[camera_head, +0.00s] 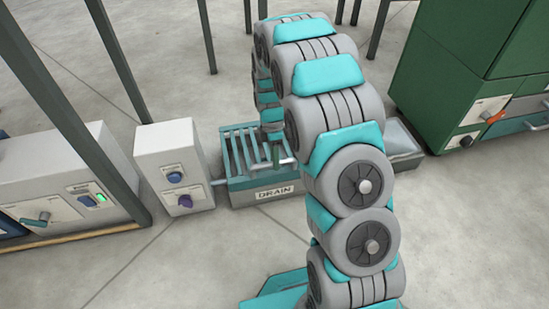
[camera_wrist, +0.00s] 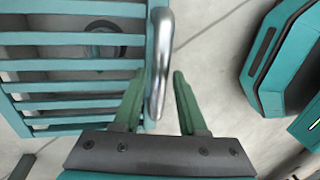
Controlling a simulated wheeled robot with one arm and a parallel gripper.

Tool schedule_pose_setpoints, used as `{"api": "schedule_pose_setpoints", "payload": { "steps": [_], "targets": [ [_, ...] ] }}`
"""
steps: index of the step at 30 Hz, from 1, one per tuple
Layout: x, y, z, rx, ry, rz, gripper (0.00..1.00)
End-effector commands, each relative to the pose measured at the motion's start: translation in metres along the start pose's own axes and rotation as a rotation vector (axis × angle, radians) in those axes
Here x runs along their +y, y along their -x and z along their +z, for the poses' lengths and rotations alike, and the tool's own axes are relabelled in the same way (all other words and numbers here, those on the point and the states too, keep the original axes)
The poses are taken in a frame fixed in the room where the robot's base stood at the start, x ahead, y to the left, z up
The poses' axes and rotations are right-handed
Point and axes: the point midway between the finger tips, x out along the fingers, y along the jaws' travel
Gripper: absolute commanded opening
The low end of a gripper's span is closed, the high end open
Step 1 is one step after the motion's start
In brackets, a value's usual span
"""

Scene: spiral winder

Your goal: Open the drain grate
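The teal slatted drain grate (camera_head: 238,150) lies flat on a low box with a DRAIN label (camera_head: 275,192) in the head view. In the wrist view the grate (camera_wrist: 70,87) fills the left side. A curved metal handle (camera_wrist: 161,45) runs along its right edge. My gripper (camera_wrist: 158,74) is open, with its two green fingers on either side of the handle. Gaps show between the handle and both fingers. In the head view my gripper is small and partly hidden by my arm, over the front right of the grate.
A grey control box (camera_head: 172,160) with a blue and a purple knob stands just left of the drain. A green cabinet (camera_head: 450,70) stands at right, with a grey tray (camera_head: 402,140) between. A dark round thing (camera_wrist: 105,38) shows under the slats. Front floor is clear.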

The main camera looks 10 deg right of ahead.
Motion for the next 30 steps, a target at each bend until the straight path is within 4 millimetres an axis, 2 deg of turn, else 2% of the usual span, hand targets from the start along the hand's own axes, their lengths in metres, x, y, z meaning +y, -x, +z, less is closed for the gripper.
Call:
{"api": "schedule_pose_setpoints", "payload": {
  "steps": [1,10,30],
  "targets": [
    [0.0001,0.0001,0.0,0.0,0.0,0.0,0.34],
    [0.0001,0.0002,-0.0001,0.0,0.0,0.0,0.01],
    [0.0002,0.0003,-0.0001,0.0,0.0,0.001,0.0]
  ]
}}
